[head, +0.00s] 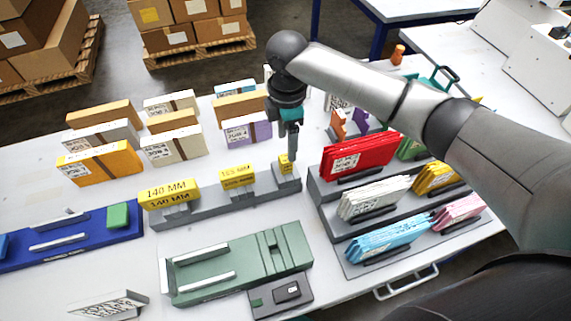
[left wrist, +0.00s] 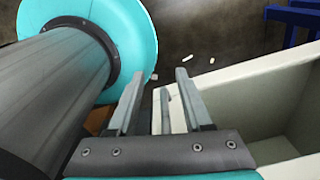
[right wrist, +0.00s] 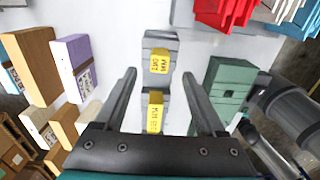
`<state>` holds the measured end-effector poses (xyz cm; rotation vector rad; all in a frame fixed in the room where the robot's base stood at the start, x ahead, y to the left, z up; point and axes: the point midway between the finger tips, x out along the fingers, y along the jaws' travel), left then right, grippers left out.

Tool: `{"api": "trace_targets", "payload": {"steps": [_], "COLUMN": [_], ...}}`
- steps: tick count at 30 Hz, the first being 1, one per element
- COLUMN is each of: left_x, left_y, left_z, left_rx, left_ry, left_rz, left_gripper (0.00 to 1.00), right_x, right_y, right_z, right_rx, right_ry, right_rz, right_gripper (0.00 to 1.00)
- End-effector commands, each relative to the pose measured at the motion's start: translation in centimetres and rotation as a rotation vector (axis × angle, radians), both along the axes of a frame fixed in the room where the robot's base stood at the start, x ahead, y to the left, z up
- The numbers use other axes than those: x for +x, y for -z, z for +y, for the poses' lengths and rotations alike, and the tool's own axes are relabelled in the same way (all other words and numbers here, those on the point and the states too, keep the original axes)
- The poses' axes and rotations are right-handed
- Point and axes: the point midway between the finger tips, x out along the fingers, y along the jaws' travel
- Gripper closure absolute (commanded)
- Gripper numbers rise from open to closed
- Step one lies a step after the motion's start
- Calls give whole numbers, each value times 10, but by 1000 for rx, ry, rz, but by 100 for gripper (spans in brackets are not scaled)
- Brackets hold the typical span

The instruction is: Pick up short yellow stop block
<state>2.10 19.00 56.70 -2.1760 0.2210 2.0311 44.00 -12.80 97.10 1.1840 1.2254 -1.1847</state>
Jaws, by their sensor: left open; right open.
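The short yellow stop block (head: 287,163) stands at the right end of the grey stepped rack (head: 222,208). It also shows in the right wrist view (right wrist: 160,60) as the upper yellow block. My right gripper (head: 292,157) is open and points down at this block, partly overlapping it in the head view. In the right wrist view the block appears between the spread fingertips, with space on both sides. A middle yellow block (head: 238,176) and a longer one marked 140 MM (head: 168,192) sit further left. My left gripper (left wrist: 157,77) is open and empty, outside the head view.
Boxed parts, including a purple box (head: 246,130), stand behind the rack. Red envelopes (head: 360,157) in a stepped holder are close on the right. A green fixture (head: 240,262) lies in front. Bare white table shows between these.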

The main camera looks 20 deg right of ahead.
Motion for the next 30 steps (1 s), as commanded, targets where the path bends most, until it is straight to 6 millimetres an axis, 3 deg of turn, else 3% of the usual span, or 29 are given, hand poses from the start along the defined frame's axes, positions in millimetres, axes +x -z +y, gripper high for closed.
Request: {"api": "trace_targets", "payload": {"steps": [8, 16, 26, 30], "left_x": [16, 19, 17, 15], "left_y": [3, 11, 11, 12], "left_z": [-1, -2, -1, -1], "left_rx": [-2, -4, -3, -2], "left_ry": [1, 1, 1, 0], "left_rz": [-25, -32, -28, -24], "left_gripper": [50, 50, 50, 50], "right_x": [-1, -1, 0, 0], "right_y": [23, 62, 69, 68], "right_z": [0, 3, 2, 2], "right_rx": [-1, 0, 0, -1], "right_ry": [-1, -1, -1, -1], "right_rz": [1, 2, -1, -1], "right_gripper": [28, 28, 28, 43]}}
